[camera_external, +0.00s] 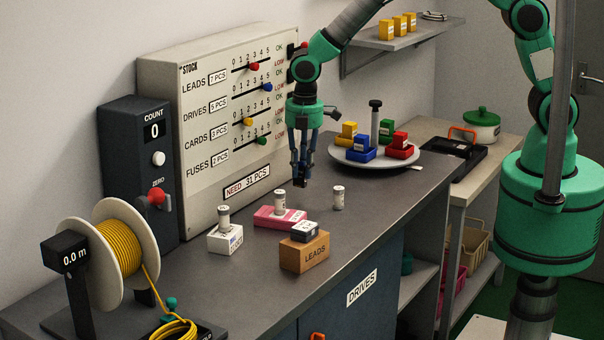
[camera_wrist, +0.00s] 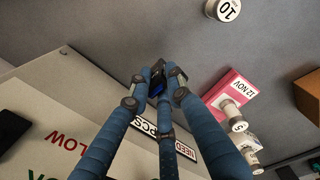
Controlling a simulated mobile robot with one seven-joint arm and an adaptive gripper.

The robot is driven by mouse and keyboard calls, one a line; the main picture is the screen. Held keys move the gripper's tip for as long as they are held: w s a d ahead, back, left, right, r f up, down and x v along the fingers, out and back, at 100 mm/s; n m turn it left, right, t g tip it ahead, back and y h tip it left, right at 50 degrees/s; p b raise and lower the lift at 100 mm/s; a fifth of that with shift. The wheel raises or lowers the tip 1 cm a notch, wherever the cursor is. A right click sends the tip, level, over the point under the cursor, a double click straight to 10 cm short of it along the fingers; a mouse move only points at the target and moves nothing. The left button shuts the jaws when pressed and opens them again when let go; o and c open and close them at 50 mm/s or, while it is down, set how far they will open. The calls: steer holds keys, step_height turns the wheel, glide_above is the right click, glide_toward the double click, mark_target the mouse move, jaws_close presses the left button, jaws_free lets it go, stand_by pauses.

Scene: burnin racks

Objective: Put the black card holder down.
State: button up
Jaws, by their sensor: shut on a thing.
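My gripper (camera_external: 301,172) with blue fingers hangs above the dark grey counter (camera_external: 365,215), in front of the stock panel. It is shut on a small black thing, which looks like the black card holder (camera_external: 300,183). In the wrist view the fingertips (camera_wrist: 158,82) close around the black card holder (camera_wrist: 154,73), with a small blue patch next to it. The fingers hide most of its shape. The holder appears clear of the counter, but the exact gap is hard to tell.
A labelled cylinder (camera_external: 338,198) stands right of the gripper. A round tray (camera_external: 345,155) holds coloured blocks at the back. Counter between cylinder and front edge is clear.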

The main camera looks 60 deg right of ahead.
mark_target(302, 187)
steer(key=shift+f, duration=1.75)
steer(key=shift+f, duration=0.15)
steer(key=o, duration=0.9)
steer(key=r, duration=1.2)
steer(key=shift+s+r+p, duration=0.15)
steer(key=shift+s+p, duration=0.05)
steer(key=shift+p, duration=0.2)
